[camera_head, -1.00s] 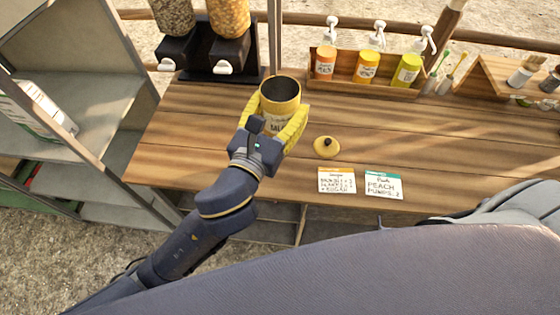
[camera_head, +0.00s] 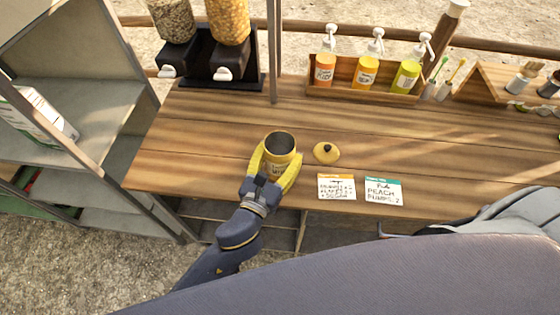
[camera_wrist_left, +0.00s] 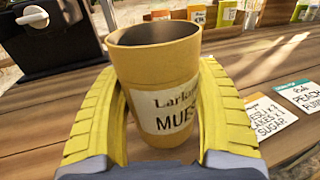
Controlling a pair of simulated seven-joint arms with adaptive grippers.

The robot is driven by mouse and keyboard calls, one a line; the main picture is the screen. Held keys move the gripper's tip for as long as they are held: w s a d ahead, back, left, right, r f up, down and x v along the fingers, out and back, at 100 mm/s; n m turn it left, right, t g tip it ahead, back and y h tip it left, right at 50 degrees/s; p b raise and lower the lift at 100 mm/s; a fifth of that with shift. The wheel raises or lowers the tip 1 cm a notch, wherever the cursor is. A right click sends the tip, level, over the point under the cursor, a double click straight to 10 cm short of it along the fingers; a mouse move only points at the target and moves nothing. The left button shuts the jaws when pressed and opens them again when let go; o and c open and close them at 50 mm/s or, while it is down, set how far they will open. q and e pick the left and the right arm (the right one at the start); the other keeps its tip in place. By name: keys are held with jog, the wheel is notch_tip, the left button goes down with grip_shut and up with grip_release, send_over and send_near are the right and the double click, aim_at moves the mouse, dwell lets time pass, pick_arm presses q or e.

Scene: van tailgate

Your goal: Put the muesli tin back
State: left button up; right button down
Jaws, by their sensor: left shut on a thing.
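The muesli tin (camera_head: 280,144) is a yellow, open-topped can with a dark inside and a white label. My left gripper (camera_head: 274,172) is shut on it, with yellow fingers on both sides, near the front of the wooden counter. In the left wrist view the tin (camera_wrist_left: 158,70) stands upright between the fingers (camera_wrist_left: 163,120), its label partly reading "MUES". Whether its base touches the counter is unclear. A yellow lid (camera_head: 326,153) with a dark knob lies on the counter just right of the tin.
Two cards (camera_head: 337,187) (camera_head: 383,191) lie at the front edge. Two dispensers (camera_head: 229,25) stand at back left, and a wooden box (camera_head: 345,85) of pump bottles at the back. Grey shelves (camera_head: 75,105) stand left. The counter's left part is clear.

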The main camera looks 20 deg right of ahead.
aim_at(285, 153)
pick_arm(q)
jog(key=shift+f, duration=1.6)
jog(key=shift+f, duration=0.15)
jog(key=o, duration=1.4)
jog(key=shift+r, duration=0.2)
jog(key=v, duration=1.2)
